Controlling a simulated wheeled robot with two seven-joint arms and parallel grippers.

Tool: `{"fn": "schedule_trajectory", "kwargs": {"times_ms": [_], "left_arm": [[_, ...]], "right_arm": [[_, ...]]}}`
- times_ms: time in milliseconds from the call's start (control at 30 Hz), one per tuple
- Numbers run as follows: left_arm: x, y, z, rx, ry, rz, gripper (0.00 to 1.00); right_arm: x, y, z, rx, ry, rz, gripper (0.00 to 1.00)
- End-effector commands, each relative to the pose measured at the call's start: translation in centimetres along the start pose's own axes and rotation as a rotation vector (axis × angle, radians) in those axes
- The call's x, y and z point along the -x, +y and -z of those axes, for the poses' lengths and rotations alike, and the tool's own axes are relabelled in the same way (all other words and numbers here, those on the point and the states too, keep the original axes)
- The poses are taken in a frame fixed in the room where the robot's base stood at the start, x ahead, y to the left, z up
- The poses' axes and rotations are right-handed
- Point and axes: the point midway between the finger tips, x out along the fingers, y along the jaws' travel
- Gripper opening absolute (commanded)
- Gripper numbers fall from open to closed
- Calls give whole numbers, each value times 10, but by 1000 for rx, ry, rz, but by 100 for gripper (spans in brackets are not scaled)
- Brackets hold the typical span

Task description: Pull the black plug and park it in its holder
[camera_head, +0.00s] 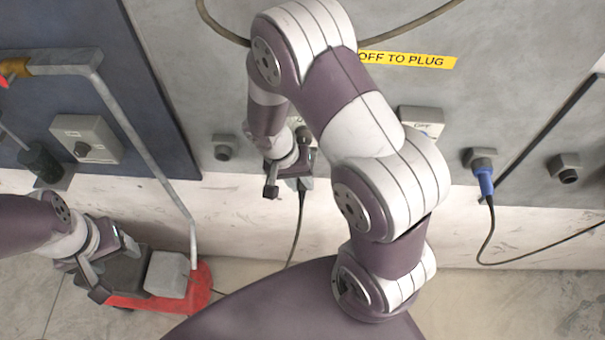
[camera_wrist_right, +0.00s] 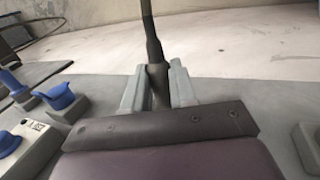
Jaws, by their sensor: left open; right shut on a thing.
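My right gripper (camera_head: 287,180) is close to the grey wall panel, left of the middle. In the right wrist view it (camera_wrist_right: 157,88) is shut on the black plug (camera_wrist_right: 157,75), with the cable running up from it. In the head view the cable (camera_head: 298,225) hangs below that gripper, and the arm hides most of the plug. I cannot tell whether the plug sits in a socket. My left gripper (camera_head: 98,280) is open at the lower left, beside a dark block on a red base. Two empty fittings, one left (camera_head: 225,148) and one right (camera_head: 566,168), show on the panel; which is the holder is unclear.
A blue plug (camera_head: 484,182) with a cable sits in a fitting on the right. A grey switch box (camera_head: 420,120) is partly behind my right arm. A yellow label (camera_head: 410,59) is above. A metal pipe frame (camera_head: 145,150) stands on a red base (camera_head: 200,285) at left.

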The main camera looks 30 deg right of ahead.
Motion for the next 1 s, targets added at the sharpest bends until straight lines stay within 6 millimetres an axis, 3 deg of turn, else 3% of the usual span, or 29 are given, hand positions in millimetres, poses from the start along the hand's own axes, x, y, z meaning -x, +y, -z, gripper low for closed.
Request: {"fn": "schedule_trajectory", "kwargs": {"times_ms": [233,1000], "left_arm": [[0,0,0,0,0,0,61],[-5,0,-1,0,0,0,61]], "right_arm": [[1,0,-1,0,2,1,0],[1,-1,-33,1,3,1,0]]}}
